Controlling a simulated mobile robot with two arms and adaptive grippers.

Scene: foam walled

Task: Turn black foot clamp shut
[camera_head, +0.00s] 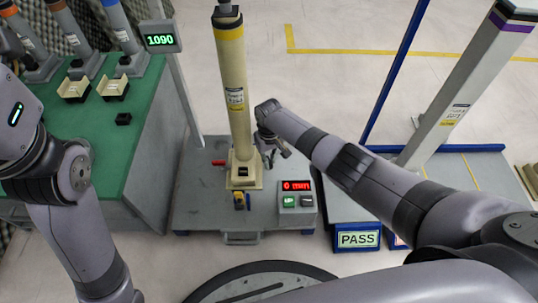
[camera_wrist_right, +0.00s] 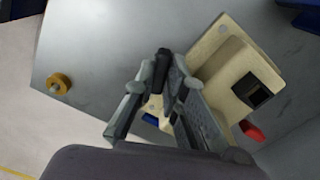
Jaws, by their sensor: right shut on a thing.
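My right gripper (camera_head: 268,150) is low beside the right side of the cream column's foot (camera_head: 243,177) in the head view. In the right wrist view the right gripper (camera_wrist_right: 163,86) is shut on a small black bar, the black foot clamp (camera_wrist_right: 160,61), which shows between the fingertips. The cream foot (camera_wrist_right: 215,60) with a black square socket lies just right of the fingers there. The clamp is hidden behind the gripper in the head view. The cream column (camera_head: 233,85) stands upright on its foot. My left arm shows at the left, but its gripper is out of view.
The foot stands on a grey platform (camera_head: 195,205). A red handle (camera_head: 218,162) is left of it, a yellow part (camera_head: 239,201) in front. A control box (camera_head: 297,200) reads 0 mm in red. A PASS bin (camera_head: 357,238) stands right; a green-topped table (camera_head: 95,140) is left.

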